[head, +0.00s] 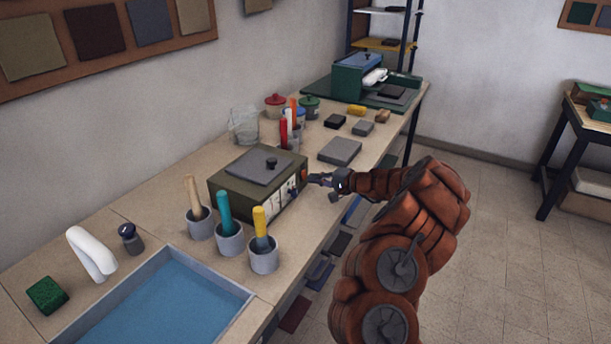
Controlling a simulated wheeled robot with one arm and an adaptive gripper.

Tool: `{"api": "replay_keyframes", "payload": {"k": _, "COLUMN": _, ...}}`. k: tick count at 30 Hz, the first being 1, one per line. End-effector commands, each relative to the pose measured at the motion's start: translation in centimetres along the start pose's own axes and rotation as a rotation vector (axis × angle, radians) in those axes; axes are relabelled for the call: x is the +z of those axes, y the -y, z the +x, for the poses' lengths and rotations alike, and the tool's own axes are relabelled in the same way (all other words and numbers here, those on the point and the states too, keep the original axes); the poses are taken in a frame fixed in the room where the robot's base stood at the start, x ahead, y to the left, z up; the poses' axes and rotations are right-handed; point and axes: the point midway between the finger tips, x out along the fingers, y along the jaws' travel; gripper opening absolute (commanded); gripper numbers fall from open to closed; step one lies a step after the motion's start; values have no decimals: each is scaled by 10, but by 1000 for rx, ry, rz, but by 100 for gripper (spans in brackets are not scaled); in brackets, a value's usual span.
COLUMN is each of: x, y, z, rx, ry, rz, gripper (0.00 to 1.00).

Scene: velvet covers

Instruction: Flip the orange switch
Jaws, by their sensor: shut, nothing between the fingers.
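An olive-green box (226,189) with a grey lid and a dark knob stands on the long workbench. Its front right face carries pale panels and small fittings, and a small orange spot, perhaps the orange switch (292,192), shows there close to my gripper. My gripper (312,179) is shut and empty at the right end of that face. Its fingertips are at or very near the face; I cannot tell if they touch. The switch's position is too small to make out, and the gripper may hide part of the face.
Grey cups with tan, teal and yellow handled tools (229,238) stand in front of the box. A blue-filled tray (226,286) lies nearer. A grey slab (340,151) and jars (275,105) lie behind.

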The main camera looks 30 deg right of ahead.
Motion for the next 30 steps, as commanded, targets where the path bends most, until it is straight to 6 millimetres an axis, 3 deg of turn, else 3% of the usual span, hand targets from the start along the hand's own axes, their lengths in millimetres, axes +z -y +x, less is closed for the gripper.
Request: {"api": "replay_keyframes", "payload": {"k": 30, "x": 0, "y": 0, "z": 7, "rx": 0, "ry": 0, "rz": 0, "gripper": 0}}
